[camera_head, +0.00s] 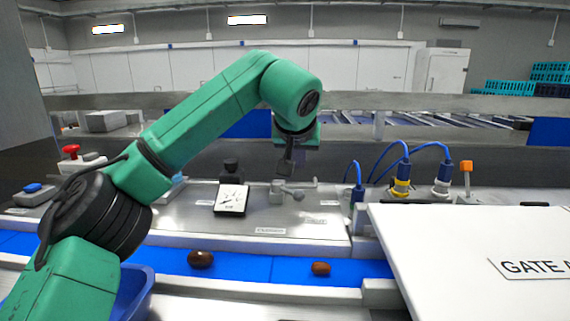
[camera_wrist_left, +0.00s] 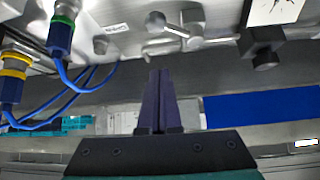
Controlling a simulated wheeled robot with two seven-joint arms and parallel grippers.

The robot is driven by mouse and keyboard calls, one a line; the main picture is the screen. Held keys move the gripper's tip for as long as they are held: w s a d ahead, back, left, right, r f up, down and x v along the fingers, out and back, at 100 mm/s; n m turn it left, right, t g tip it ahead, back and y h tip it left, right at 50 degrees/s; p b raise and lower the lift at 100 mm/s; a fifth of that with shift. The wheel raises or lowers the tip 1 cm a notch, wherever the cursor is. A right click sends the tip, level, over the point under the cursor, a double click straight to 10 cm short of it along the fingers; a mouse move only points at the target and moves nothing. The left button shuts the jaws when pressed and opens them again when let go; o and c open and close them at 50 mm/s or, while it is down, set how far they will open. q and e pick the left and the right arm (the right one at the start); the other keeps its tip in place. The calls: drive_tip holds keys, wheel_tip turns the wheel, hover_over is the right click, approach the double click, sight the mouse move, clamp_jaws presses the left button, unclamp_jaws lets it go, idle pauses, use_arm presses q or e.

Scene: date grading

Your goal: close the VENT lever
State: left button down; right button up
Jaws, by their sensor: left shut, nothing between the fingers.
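A small silver lever (camera_head: 290,192) with a ball end stands on the steel panel, just right of the gauge. It also shows at the top of the left wrist view (camera_wrist_left: 172,28). I cannot read a VENT label on it. My left gripper (camera_head: 284,172) hangs pointing down just above and behind the lever. Its dark fingers (camera_wrist_left: 158,78) are together, with nothing between them. In the left wrist view they appear apart from the lever. My right gripper is not in view.
A square dial gauge (camera_head: 231,199) stands left of the lever. Blue-cabled connectors (camera_head: 401,180) and an orange-topped fitting (camera_head: 466,168) are to the right. Two dates (camera_head: 201,260) lie on the blue belt (camera_head: 255,268) in front. A large white board (camera_head: 450,245) fills the right foreground.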

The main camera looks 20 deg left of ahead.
use_arm(q)
drive_tip(key=p+x, duration=0.1)
drive_tip(key=x, duration=0.2)
drive_tip(key=p+x, duration=0.1)
drive_tip(key=x, duration=0.3)
drive_tip(key=shift+w+a+f+p, duration=0.1)
drive_tip(key=shift+w+a+p, duration=0.15)
drive_tip(key=shift+p, duration=0.1)
drive_tip(key=s, duration=0.3)
drive_tip(key=shift+s+d+f+p, duration=0.3)
drive_tip(key=shift+d, duration=0.1)
drive_tip(key=shift+s, duration=0.4)
drive_tip(key=shift+w+f, duration=0.15)
drive_tip(key=shift+w, duration=0.1)
drive_tip(key=shift+s, duration=0.25)
